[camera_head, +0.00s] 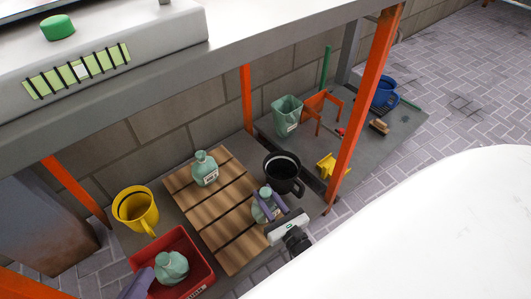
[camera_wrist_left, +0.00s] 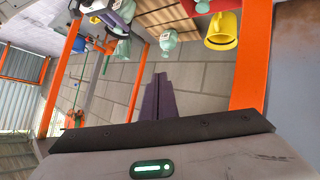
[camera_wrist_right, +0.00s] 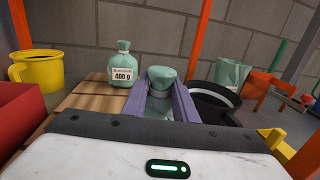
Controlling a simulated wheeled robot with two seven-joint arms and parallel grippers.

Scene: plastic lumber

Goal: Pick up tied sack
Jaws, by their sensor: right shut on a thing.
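A pale green tied sack (camera_head: 265,211) is between the two purple fingers of my right gripper (camera_head: 268,205). In the right wrist view its tied top (camera_wrist_right: 161,78) shows between the fingers, which press on both sides. It is over the near right part of the wooden pallet (camera_head: 226,231); I cannot tell whether it touches the boards. A second tied sack (camera_head: 205,170), labelled 400 g in the right wrist view (camera_wrist_right: 122,75), stands upright on the pallet. A third (camera_head: 172,267) sits in the red crate (camera_head: 205,274). My left gripper (camera_wrist_left: 157,95) is shut and empty, near the crate's left side.
A yellow mug (camera_head: 136,209) stands left of the pallet and a black bucket (camera_head: 283,172) right of it. A green bin (camera_head: 286,116), an orange stool-like piece (camera_head: 322,106) and a blue basket (camera_head: 383,93) stand farther right. Orange posts (camera_head: 365,100) and the overhead shelf (camera_head: 235,50) limit room.

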